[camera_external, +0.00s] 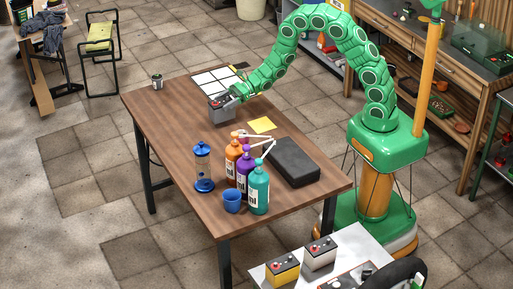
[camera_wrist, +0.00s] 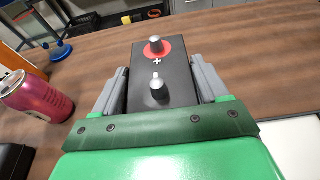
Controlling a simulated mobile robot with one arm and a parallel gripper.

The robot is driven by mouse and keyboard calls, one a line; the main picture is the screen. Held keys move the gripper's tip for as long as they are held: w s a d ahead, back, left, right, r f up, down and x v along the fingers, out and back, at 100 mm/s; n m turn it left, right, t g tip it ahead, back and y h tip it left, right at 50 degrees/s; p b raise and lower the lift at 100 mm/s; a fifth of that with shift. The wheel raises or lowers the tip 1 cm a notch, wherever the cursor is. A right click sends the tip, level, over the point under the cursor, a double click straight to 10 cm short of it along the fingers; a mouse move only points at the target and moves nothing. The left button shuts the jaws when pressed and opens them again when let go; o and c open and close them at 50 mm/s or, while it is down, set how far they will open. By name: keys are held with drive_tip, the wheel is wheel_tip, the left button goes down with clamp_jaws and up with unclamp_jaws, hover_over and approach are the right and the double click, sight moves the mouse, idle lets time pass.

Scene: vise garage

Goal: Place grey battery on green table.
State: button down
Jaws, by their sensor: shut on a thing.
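The grey battery (camera_external: 221,113) is at the far end of the brown wooden table, in front of the white grid sheet. It has a grey body and a black top with a red mark. My gripper (camera_external: 234,97) is shut on it. In the wrist view, the grey jaws of my gripper (camera_wrist: 158,88) press both sides of the battery (camera_wrist: 177,75), whose top shows two metal terminals and a red ring. I cannot tell whether its underside touches the wood. A table with a green edge (camera_external: 493,150) is partly visible at the right border.
Bottles (camera_external: 259,188), a blue cup (camera_external: 232,201) and a black case (camera_external: 293,162) crowd the near half of the brown table (camera_external: 165,125). Yellow (camera_external: 283,271) and pale (camera_external: 320,254) batteries stand on a white surface below.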

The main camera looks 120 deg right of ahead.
drive_tip(key=shift+f, duration=1.5)
drive_tip(key=shift+f, duration=0.1)
unclamp_jaws()
